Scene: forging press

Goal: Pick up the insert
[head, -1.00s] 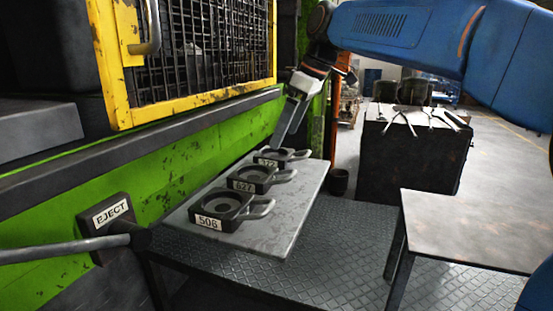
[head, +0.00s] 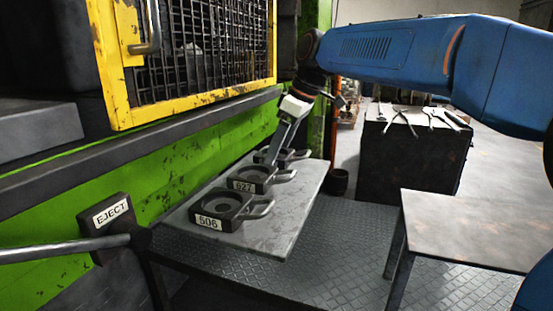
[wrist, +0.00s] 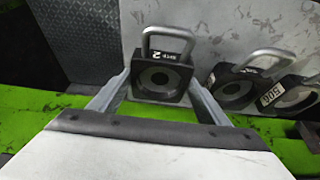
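Three dark inserts with centre holes and metal loop handles sit in a row on a grey plate (head: 275,225). The nearest insert (head: 222,210) reads 506 and the middle insert (head: 258,177) reads 627. The farthest insert (head: 291,155) is partly hidden by my gripper (head: 272,157). In the wrist view, my gripper (wrist: 162,92) is open, with one finger to each side of the farthest insert (wrist: 160,78); its label is hard to read. I cannot tell whether the fingers touch it. The middle insert (wrist: 232,86) and the 506 insert (wrist: 292,95) show to the right.
The green press wall (head: 120,190) and its ledge run along the left of the plate. An EJECT lever (head: 70,247) is at front left. A bare metal table (head: 480,228) stands at right. A dark bench (head: 408,160) with tools stands behind.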

